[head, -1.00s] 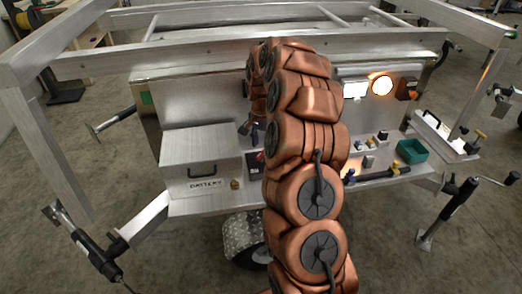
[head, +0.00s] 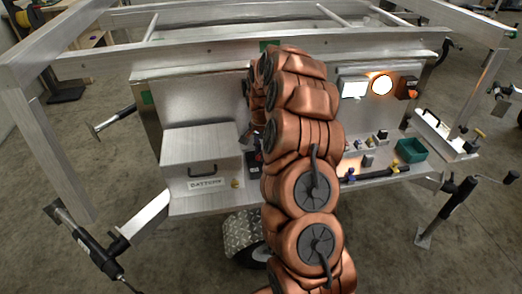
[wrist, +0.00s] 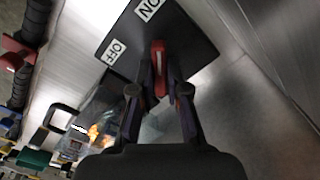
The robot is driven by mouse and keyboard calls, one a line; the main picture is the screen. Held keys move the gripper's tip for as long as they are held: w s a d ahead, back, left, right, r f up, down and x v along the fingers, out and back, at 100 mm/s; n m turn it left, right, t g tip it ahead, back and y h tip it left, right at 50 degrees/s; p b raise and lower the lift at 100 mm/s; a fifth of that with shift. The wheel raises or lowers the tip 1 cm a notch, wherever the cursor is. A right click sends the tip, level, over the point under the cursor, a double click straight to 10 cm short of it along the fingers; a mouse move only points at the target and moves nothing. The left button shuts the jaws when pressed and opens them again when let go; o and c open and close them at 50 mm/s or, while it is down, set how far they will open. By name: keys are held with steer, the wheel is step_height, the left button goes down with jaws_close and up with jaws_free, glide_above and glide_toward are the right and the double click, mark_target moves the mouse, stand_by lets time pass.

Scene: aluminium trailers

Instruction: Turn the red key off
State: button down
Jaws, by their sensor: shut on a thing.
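The red key (wrist: 159,68) stands on a black switch plate (wrist: 190,42) in the wrist view. The plate has white labels reading OFF and ON, with OFF to the left of the key and ON above it. My gripper (wrist: 160,84) is shut on the red key, one finger on each side. Its fingers hide the lower part of the key, so I cannot tell its exact angle. In the head view my arm covers the key and most of the gripper.
A silver battery box (head: 203,151) stands left of my arm on the trailer's shelf. Trailer frame rails pass above.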

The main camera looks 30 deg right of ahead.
steer(key=shift+n+b, duration=0.3)
steer(key=shift+n, duration=0.1)
steer(key=n+b, duration=0.1)
steer(key=n, duration=0.1)
steer(key=shift+w+n+b, duration=0.1)
steer(key=shift+n+b, duration=0.25)
steer(key=shift+n, duration=0.05)
steer(key=n+b, duration=0.2)
steer(key=n, duration=0.8)
steer(key=shift+r+b, duration=0.1)
steer(key=shift+b, duration=0.2)
steer(key=shift+n, duration=2.2)
steer(key=c, duration=1.2)
jaws_free()
steer(key=shift+o, duration=0.2)
